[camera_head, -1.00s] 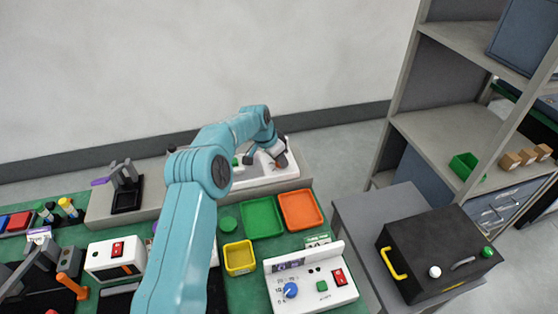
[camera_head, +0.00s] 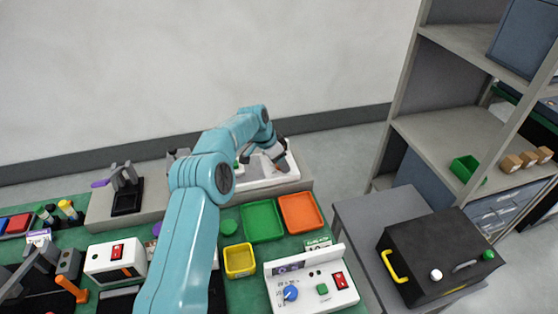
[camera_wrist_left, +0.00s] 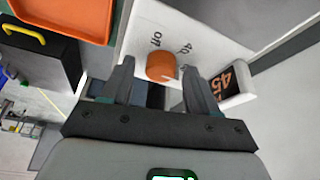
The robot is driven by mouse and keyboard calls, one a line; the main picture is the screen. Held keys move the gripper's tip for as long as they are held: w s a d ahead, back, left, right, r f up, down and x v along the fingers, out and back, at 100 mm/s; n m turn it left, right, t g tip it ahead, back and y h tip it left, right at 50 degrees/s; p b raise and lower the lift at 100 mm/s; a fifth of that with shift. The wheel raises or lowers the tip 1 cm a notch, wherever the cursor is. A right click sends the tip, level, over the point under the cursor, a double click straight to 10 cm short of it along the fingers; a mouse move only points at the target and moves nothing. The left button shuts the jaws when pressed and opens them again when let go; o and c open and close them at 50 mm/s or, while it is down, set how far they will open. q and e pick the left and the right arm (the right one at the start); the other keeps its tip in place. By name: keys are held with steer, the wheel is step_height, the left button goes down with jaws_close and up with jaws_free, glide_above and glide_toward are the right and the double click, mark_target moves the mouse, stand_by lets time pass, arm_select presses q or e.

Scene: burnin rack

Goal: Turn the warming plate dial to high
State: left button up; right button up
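The warming plate (camera_head: 284,178) is a white unit on the grey ledge at the back of the bench in the head view. In the left wrist view its white panel (camera_wrist_left: 200,40) carries an orange dial (camera_wrist_left: 161,66), the printed words "off" and a partly hidden "40", and a dark display reading 45. My left gripper (camera_wrist_left: 160,76) is open, with one finger on each side of the dial. Gaps show between the fingers and the dial in this view. In the head view my left gripper (camera_head: 262,160) is at the warming plate, partly hidden by its own wrist.
Green (camera_head: 262,222) and orange (camera_head: 301,212) trays and a yellow bin (camera_head: 239,260) lie in front of the ledge. A white box with a blue knob (camera_head: 290,293) stands nearer. A black case (camera_head: 438,250) sits on the grey side table at right.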

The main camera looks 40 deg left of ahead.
arm_select(q)
steer(key=b+v, duration=0.1)
steer(key=v, duration=1.5)
steer(key=shift+r, duration=0.2)
